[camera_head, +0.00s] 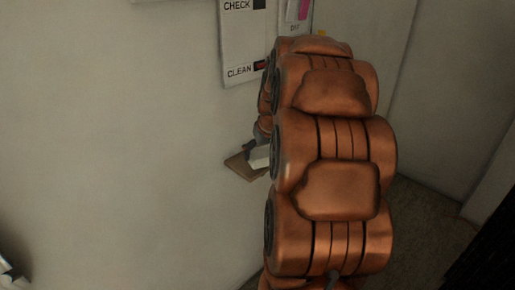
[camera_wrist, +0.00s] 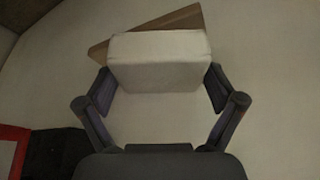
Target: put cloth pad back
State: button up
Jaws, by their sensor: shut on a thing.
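A white block-shaped cloth pad (camera_wrist: 160,62) sits between the two fingers of my gripper (camera_wrist: 160,90) in the wrist view. My gripper is shut on its sides. A brown wooden piece, perhaps a small shelf (camera_wrist: 150,28), shows behind the pad and at a slant to it. In the head view the pad (camera_head: 259,157) is a small pale shape over the brown shelf (camera_head: 240,166) at the wall. My copper-coloured arm hides most of the gripper there. I cannot tell whether the pad touches the shelf.
A white wall panel (camera_head: 240,35) carries the words CHECK and CLEAN, with a red and black slider beside CLEAN. A red-edged thing (camera_wrist: 12,150) shows at the lower left of the wrist view. The wall left of the shelf is bare.

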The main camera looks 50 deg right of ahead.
aim_at(263, 147)
jog(key=shift+w+d+f+p, duration=0.1)
jog(key=shift+w+d+p, duration=0.15)
jog(key=shift+w+d, duration=0.6)
jog(key=shift+w+d+f+p, duration=0.15)
jog(key=shift+w+d+p, duration=0.25)
jog(key=shift+w, duration=0.7)
jog(key=shift+w+d+f+p, duration=0.1)
jog(key=shift+w+d+p, duration=0.05)
jog(key=shift+w+d, duration=0.7)
jog(key=shift+w+a+f+p, duration=0.15)
jog(key=shift+f+p, duration=0.45)
jog(key=shift+f, duration=1.2)
jog(key=o, duration=0.7)
jog(key=b+v, duration=0.3)
jog(key=v, duration=0.9)
